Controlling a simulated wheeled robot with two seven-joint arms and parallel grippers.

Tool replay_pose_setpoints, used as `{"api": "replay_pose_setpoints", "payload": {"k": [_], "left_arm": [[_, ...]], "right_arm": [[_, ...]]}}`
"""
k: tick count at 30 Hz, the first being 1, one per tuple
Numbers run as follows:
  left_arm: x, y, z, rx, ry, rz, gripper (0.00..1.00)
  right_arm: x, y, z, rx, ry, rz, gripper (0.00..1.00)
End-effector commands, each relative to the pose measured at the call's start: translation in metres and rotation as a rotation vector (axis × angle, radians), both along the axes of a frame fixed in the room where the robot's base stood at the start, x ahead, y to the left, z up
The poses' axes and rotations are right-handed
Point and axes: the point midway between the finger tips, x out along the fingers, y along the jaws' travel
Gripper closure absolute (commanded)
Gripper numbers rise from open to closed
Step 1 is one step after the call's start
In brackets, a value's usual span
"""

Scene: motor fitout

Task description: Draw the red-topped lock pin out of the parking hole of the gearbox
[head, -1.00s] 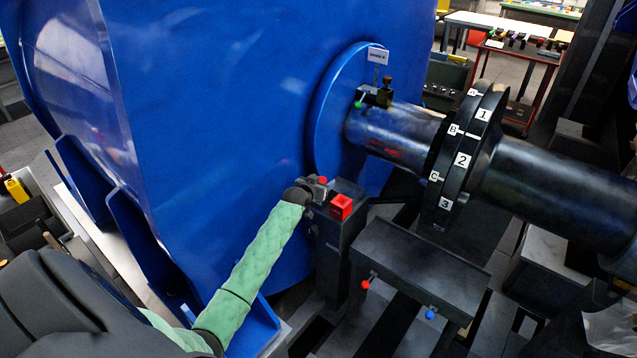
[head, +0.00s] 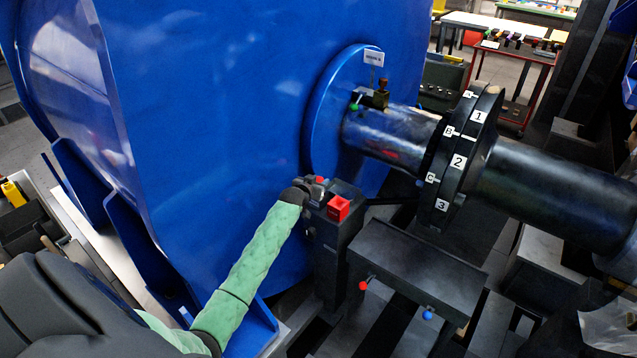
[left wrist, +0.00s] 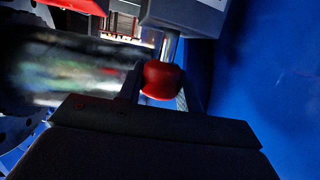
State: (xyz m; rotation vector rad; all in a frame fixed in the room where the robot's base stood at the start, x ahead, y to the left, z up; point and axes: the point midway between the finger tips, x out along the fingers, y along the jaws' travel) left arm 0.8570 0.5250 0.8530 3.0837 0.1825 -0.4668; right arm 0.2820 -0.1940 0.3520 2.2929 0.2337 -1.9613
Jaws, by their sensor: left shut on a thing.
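The red-topped lock pin (left wrist: 161,80) shows in the left wrist view, with a short bright metal shank running from its red head to a grey block. My left gripper (left wrist: 158,92) is shut on the red head, one finger on each side. In the head view my left gripper (head: 316,186) is at the top of the dark gearbox post (head: 335,240), beside a red square block (head: 338,208). The parking hole itself is hidden, and how deep the shank sits I cannot tell. My right gripper is not in view.
The large blue motor housing (head: 220,110) rises close behind the gripper. A dark shaft (head: 390,135) with a numbered coupling disc (head: 460,160) runs to the right. A dark bench (head: 418,268) with red and blue knobs stands at front right.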

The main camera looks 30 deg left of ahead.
Motion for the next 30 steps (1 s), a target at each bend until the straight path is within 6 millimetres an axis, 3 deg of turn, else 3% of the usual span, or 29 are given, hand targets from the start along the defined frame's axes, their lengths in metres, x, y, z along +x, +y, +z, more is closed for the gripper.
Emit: {"api": "replay_pose_setpoints", "payload": {"k": [30], "left_arm": [[0.0, 0.0, 0.035, 0.0, -0.001, 0.0, 0.91]], "right_arm": [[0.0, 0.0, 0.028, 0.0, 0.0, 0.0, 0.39]]}}
